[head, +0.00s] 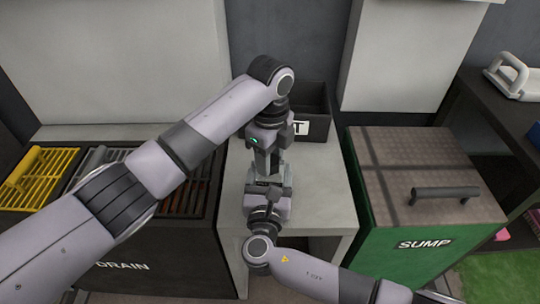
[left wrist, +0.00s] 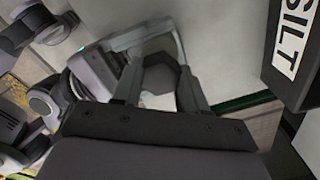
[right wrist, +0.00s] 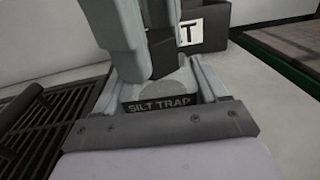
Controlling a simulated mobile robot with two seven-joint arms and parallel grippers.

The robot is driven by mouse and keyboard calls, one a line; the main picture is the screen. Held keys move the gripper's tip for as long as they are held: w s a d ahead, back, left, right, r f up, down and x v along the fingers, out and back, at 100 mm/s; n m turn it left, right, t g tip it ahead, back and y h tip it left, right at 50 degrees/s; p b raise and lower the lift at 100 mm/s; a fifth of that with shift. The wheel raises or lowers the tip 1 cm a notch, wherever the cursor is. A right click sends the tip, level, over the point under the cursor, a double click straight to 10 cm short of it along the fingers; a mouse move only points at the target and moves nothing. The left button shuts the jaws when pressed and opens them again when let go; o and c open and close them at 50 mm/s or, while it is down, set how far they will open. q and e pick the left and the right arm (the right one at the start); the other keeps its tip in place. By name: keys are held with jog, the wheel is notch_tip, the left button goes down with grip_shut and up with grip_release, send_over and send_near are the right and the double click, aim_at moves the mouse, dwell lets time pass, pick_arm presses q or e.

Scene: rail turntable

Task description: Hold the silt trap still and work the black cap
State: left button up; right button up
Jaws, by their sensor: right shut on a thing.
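The silt trap (right wrist: 161,106) is a pale grey body with a dark name label, standing on the light worktop. My right gripper (right wrist: 163,92) is shut on it, one finger on each side. In the head view the right gripper (head: 267,187) and the left gripper (head: 266,160) meet at the trap and mostly hide it. A dark faceted shape, seemingly the black cap (left wrist: 160,72), shows between the fingers of my left gripper (left wrist: 160,82). These fingers are spread apart. Whether they touch the cap cannot be told.
A dark bin marked SILT (left wrist: 286,48) stands behind on the worktop (head: 325,185). A drain with grates (head: 190,188) lies left, with a yellow grate (head: 38,178) beyond. A green SUMP box (head: 420,190) with a handled lid stands right. A dark shelf (head: 490,125) is far right.

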pick_arm(q)
jog(key=shift+c, duration=0.4)
jog(key=n, duration=0.4)
jog(key=shift+n, duration=1)
jog(key=n, duration=0.3)
jog(key=shift+n, duration=1.5)
jog(key=n, duration=0.3)
jog(key=shift+d, duration=0.1)
jog(key=n, duration=0.3)
